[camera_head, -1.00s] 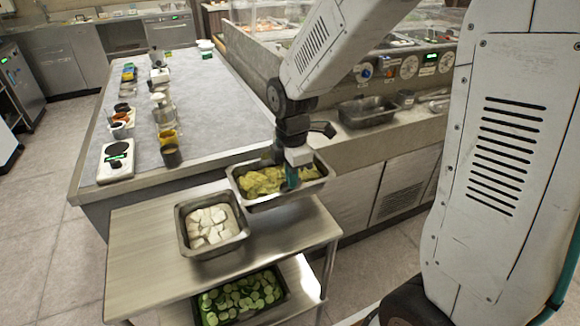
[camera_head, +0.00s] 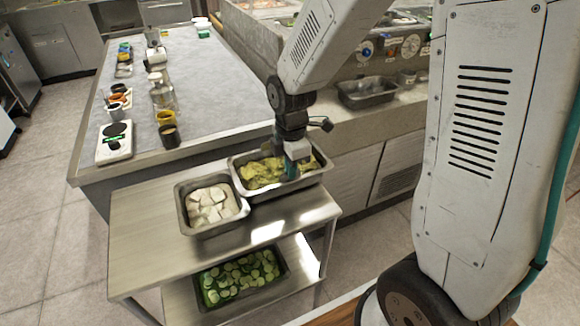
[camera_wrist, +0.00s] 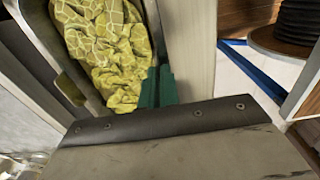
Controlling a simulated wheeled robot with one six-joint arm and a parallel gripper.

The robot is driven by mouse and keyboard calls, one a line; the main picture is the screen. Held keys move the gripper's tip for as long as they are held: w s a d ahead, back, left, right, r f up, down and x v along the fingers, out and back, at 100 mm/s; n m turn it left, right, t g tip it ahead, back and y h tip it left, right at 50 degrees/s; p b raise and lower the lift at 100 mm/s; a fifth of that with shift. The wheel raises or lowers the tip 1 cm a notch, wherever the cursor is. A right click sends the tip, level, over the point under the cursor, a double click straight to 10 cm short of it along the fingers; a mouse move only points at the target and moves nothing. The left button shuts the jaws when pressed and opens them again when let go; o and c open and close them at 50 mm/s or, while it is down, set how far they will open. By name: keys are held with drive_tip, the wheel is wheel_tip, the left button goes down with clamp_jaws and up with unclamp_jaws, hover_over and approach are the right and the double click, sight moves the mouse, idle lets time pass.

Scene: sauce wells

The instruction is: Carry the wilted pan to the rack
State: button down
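The wilted pan (camera_head: 238,182) is a steel pan full of limp yellow-green leaves, at the back right of a two-tier steel stand (camera_head: 138,235). My gripper (camera_head: 291,172) is over its right part. In the wrist view the teal fingers (camera_wrist: 158,88) are close together on the rim of the wilted pan (camera_wrist: 155,30). The pan looks level, but I cannot tell whether it rests on the stand or hangs just above it. No other rack is clearly seen.
A pan of white pieces (camera_head: 186,212) stands close to the left of the wilted pan. A pan of sliced cucumber (camera_head: 207,300) is on the lower shelf. A grey counter (camera_head: 215,95) with jars and a scale (camera_head: 114,145) lies behind. The front right of the stand's top is bare.

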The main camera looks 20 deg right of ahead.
drive_tip(key=shift+f, duration=0.4)
idle(0.4)
drive_tip(key=c, duration=1.6)
unclamp_jaws()
drive_tip(key=shift+o, duration=0.2)
wheel_tip(320, 180, up, 8)
drive_tip(key=shift+f, duration=0.1)
drive_tip(key=s+d+r+m, duration=0.1)
drive_tip(key=s+r+m, duration=0.3)
drive_tip(key=s+m, duration=0.2)
drive_tip(key=s+d+r+m+t, duration=0.1)
drive_tip(key=s+r+m, duration=0.3)
drive_tip(key=s+m, duration=0.2)
drive_tip(key=s+d+r+m, duration=0.1)
drive_tip(key=s+r+m, duration=0.2)
drive_tip(key=s+m, duration=0.3)
drive_tip(key=s, duration=0.4)
drive_tip(key=shift+r, duration=0.4)
